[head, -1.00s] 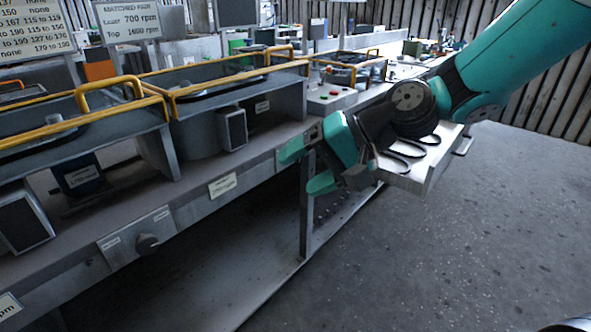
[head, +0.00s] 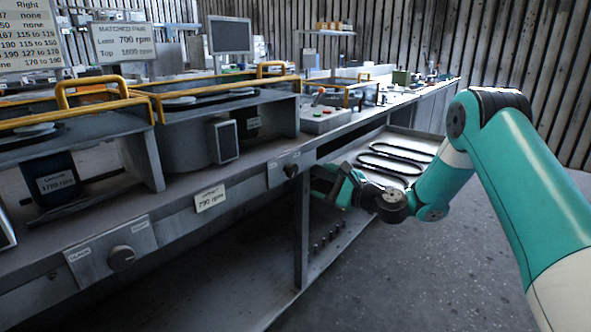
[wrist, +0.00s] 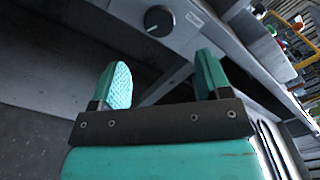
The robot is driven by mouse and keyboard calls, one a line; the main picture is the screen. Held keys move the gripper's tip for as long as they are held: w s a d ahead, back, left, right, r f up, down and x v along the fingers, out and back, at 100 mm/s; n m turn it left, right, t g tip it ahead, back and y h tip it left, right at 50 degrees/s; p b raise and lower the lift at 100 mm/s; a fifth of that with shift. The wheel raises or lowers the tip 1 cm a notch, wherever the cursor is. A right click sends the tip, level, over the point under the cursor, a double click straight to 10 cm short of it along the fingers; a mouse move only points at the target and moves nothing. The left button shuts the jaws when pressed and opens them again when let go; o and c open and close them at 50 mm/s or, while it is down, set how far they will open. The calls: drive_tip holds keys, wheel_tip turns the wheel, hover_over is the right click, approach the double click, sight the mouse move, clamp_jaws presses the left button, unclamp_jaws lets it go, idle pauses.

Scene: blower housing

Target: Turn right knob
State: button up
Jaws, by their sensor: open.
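The right knob (head: 291,170) is a dark round dial on a grey plate on the bench's front edge, just left of my gripper in the head view. It also shows in the wrist view (wrist: 158,20), ahead of the fingertips and roughly between them, with a pale mark on its face. My gripper (wrist: 162,78) is open and empty, its teal fingers apart from the knob. In the head view my gripper (head: 330,186) is seen side-on beside the bench front, its fingers partly hidden. The left knob (head: 121,257) sits on another front plate, far from my gripper.
A bench leg (head: 302,230) stands below the right knob. A tray with black belts (head: 395,160) lies behind my gripper. A 790 rpm label (head: 210,198) is on the bench front between the knobs. Open floor (head: 430,270) lies to the right.

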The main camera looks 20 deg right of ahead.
sight(294, 172)
drive_tip(key=x, duration=1)
drive_tip(key=c, duration=0.9)
drive_tip(key=shift+c, duration=0.2)
drive_tip(key=shift+n, duration=0.4)
